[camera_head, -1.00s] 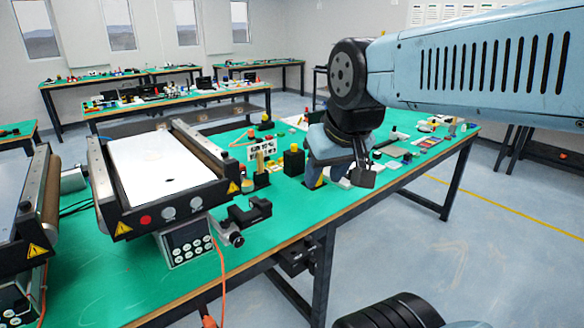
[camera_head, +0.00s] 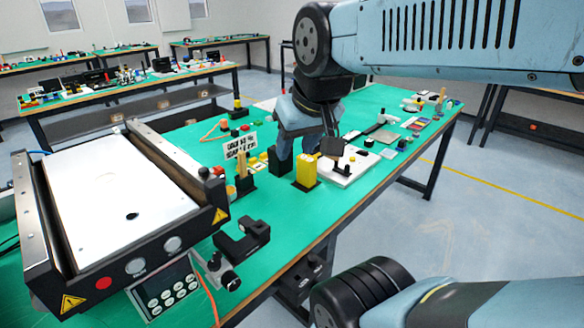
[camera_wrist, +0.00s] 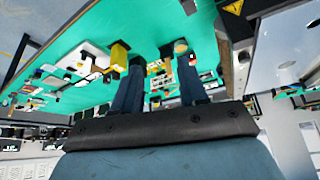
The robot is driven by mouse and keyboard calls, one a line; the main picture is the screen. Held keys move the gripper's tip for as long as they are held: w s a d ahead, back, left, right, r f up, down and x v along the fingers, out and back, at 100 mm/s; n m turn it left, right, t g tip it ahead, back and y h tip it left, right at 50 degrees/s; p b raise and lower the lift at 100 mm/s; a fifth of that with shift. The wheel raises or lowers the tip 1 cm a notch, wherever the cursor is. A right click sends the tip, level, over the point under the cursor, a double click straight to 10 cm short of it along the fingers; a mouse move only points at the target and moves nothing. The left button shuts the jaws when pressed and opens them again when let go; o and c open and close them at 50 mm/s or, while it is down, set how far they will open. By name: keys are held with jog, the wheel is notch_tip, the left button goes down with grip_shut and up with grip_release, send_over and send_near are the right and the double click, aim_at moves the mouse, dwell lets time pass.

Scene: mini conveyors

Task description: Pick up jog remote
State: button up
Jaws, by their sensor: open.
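I cannot clearly single out the jog remote. A black block (camera_head: 280,162) stands just left of the yellow box.
A mini conveyor (camera_head: 110,180) with a control panel (camera_head: 165,287) fills the left of the table. A black clamp-like device (camera_head: 242,238) sits near the front edge. A white board (camera_head: 352,170) and several small parts lie to the right. The floor at right is clear.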

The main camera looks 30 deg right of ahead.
jog(key=shift+o, duration=1.7)
jog(key=shift+w+f, duration=0.1)
jog(key=shift+f, duration=0.15)
jog(key=o, duration=0.3)
jog(key=w+a+f+m+g+y, duration=0.1)
jog(key=w+f+m+g+y, duration=0.3)
jog(key=f, duration=0.4)
jog(key=shift+w+m+g+y, duration=0.3)
jog(key=shift+w+m+y, duration=0.4)
jog(key=shift+m, duration=0.4)
jog(key=m+t, duration=1.6)
jog(key=m, duration=1)
send_near(313, 169)
jog(key=shift+y, duration=0.4)
jog(key=x, duration=0.8)
jog(key=shift+d+f, duration=0.2)
jog(key=shift+d, duration=0.05)
jog(key=shift+r+x, duration=0.2)
jog(key=shift+x, duration=2.5)
